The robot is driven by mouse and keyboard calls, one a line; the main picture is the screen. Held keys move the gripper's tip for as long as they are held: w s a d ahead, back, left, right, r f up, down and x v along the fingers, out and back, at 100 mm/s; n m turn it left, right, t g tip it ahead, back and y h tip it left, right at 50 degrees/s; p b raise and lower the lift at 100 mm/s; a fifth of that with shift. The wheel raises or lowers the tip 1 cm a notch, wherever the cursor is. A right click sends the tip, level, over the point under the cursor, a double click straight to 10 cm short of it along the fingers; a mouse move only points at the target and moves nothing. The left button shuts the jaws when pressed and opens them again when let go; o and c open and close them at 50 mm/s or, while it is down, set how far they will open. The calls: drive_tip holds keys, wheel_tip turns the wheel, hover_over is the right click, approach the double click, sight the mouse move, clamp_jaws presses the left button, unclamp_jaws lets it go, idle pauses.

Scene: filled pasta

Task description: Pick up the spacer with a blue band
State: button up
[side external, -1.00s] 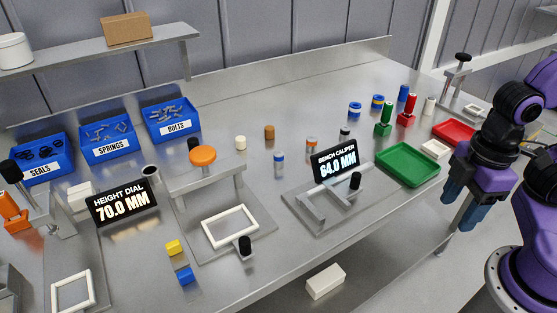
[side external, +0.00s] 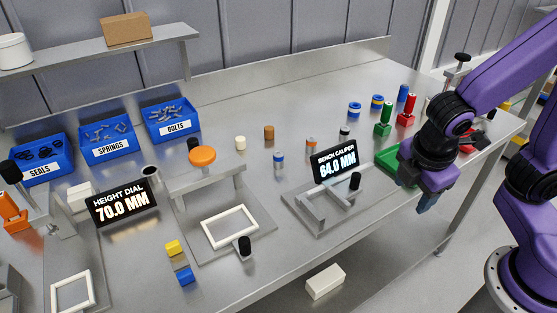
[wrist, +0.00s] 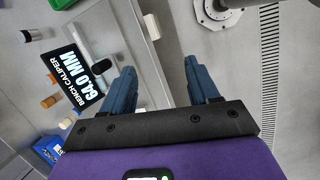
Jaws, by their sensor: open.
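A small pale spacer with a blue band (side external: 279,160) stands upright on the bench, left of the bench caliper display (side external: 336,163). A similar spacer with an orange band (side external: 311,146) stands to its right. My gripper (side external: 427,203) is over the bench's front right edge, beside the green tray and well right of the blue-banded spacer. In the wrist view my gripper (wrist: 159,65) has its blue fingers wide apart with nothing between them. I cannot make out the blue-banded spacer in the wrist view.
The bench caliper (side external: 325,205) lies between my gripper and the spacer. The green tray (side external: 388,160) is partly behind my wrist.

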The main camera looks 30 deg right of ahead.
drive_tip(key=w+a+f+n+t+h, duration=0.35)
drive_tip(key=w+a+n, duration=0.3)
drive_tip(key=w, duration=0.55)
drive_tip(key=n+t+h, duration=0.1)
drive_tip(key=n+t, duration=0.5)
drive_tip(key=n, duration=0.1)
approach(278, 162)
drive_tip(key=x, duration=0.3)
drive_tip(key=f+x, duration=0.1)
drive_tip(key=x, duration=0.1)
drive_tip(key=shift+a, duration=0.25)
drive_tip(key=shift+d+r+x, duration=0.1)
drive_tip(key=shift+r+x, duration=0.05)
drive_tip(key=shift+x, duration=0.7)
drive_tip(key=shift+d+r+x, duration=0.1)
drive_tip(key=shift+r+x, duration=0.05)
drive_tip(key=shift+x, duration=0.75)
drive_tip(key=shift+d+r+x, duration=0.1)
drive_tip(key=shift+r+x, duration=0.05)
drive_tip(key=shift+x, duration=0.7)
clamp_jaws()
